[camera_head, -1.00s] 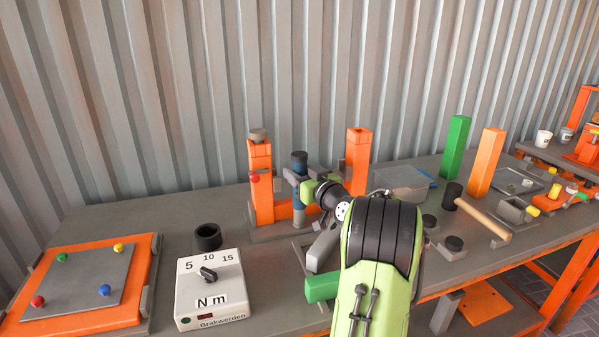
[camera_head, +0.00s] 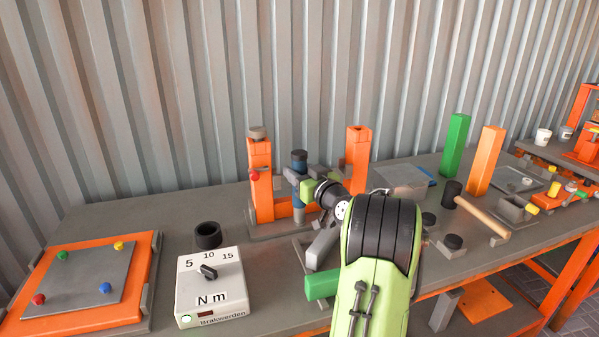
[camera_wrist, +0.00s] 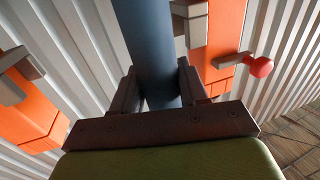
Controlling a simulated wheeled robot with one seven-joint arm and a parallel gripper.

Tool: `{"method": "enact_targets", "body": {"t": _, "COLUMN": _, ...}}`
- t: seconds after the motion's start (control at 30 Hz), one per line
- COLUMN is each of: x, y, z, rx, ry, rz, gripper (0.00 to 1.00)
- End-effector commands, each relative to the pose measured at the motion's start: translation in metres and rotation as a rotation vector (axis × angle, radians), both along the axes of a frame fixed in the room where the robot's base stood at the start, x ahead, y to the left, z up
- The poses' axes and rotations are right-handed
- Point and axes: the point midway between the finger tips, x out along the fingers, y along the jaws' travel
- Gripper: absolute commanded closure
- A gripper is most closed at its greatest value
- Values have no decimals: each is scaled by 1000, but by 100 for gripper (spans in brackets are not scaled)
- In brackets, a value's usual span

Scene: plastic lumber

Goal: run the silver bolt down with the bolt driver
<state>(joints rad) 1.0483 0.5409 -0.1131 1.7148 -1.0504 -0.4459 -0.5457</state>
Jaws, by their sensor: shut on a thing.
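The bolt driver (camera_head: 299,196) is a blue upright cylinder with a dark cap, standing between the two posts of the orange frame (camera_head: 263,200). My gripper (camera_head: 297,180) is shut around the driver's shaft. In the wrist view the blue shaft (camera_wrist: 147,45) passes between the two dark fingers of my gripper (camera_wrist: 158,88). The driver's lower end is down near the frame's low orange crossbar, partly behind my arm. I cannot see the silver bolt. Whether the driver touches it is hidden.
The white torque box (camera_head: 212,290), marked 5, 10, 15 and N m, has a lit green lamp. A black ring (camera_head: 208,235) lies behind it. An orange board (camera_head: 80,318) with coloured knobs is left. A clear bin (camera_head: 400,176) and mallet (camera_head: 482,216) are right.

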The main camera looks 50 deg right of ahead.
Motion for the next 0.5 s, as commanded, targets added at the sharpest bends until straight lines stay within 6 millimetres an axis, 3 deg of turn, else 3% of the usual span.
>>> {"method": "enact_targets", "body": {"t": 0.07, "x": 0, "y": 0, "z": -1, "rx": 12, "ry": 15, "rz": 1, "gripper": 100}}
{"method": "enact_targets", "body": {"t": 0.5, "x": 0, "y": 0, "z": 44, "rx": 2, "ry": 6, "rz": 1, "gripper": 100}}
